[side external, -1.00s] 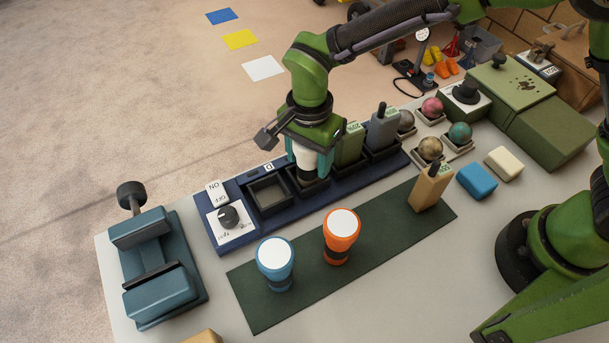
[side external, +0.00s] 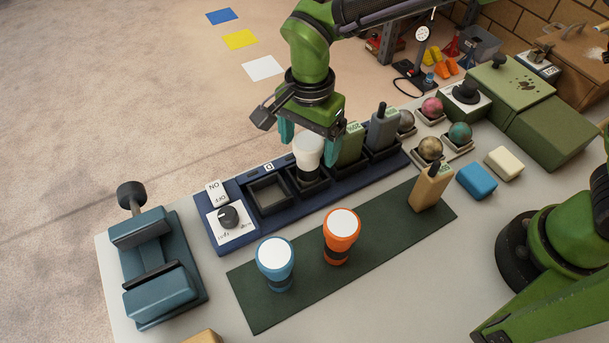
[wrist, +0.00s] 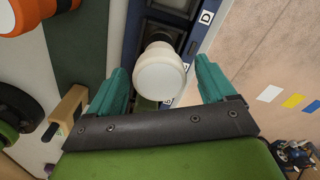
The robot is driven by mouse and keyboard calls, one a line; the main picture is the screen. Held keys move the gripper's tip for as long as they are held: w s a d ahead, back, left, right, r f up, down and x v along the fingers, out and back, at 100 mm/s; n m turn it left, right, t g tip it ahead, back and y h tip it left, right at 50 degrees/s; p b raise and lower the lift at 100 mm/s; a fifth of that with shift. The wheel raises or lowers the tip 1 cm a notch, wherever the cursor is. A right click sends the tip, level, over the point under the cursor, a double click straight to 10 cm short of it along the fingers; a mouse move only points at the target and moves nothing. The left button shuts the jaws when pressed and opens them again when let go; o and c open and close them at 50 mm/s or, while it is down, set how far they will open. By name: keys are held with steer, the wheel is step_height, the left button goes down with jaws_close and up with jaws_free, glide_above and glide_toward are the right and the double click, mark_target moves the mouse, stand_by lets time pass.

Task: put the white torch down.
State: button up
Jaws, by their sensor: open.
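The white torch (side external: 309,152) stands upright in a black slot of the blue charging rack (side external: 236,224), its head up. It also shows in the wrist view (wrist: 161,74), between the two teal fingers and apart from both. My gripper (side external: 312,140) is open just above and around the torch head, and it holds nothing. In the wrist view the gripper (wrist: 165,88) shows a clear gap on each side of the torch. The bottom of the torch is hidden by the slot.
An empty slot (side external: 268,194) is left of the torch. Green (side external: 350,145) and grey (side external: 382,128) radios fill slots to its right. Blue (side external: 275,262) and orange (side external: 341,235) torches and a tan radio (side external: 430,187) stand on the dark green mat (side external: 385,225).

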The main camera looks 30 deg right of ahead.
step_height(320, 180, up, 8)
steer(key=shift+f, duration=0.25)
steer(key=s+d+r+n+t+y, duration=0.25)
steer(key=d+r, duration=0.45)
steer(key=d, duration=0.6)
steer(key=s+d+n+t, duration=0.4)
steer(key=s+d+n, duration=0.2)
steer(key=s+d, duration=0.3)
steer(key=d, duration=0.3)
steer(key=shift+s+t, duration=0.25)
steer(key=shift+t, duration=0.1)
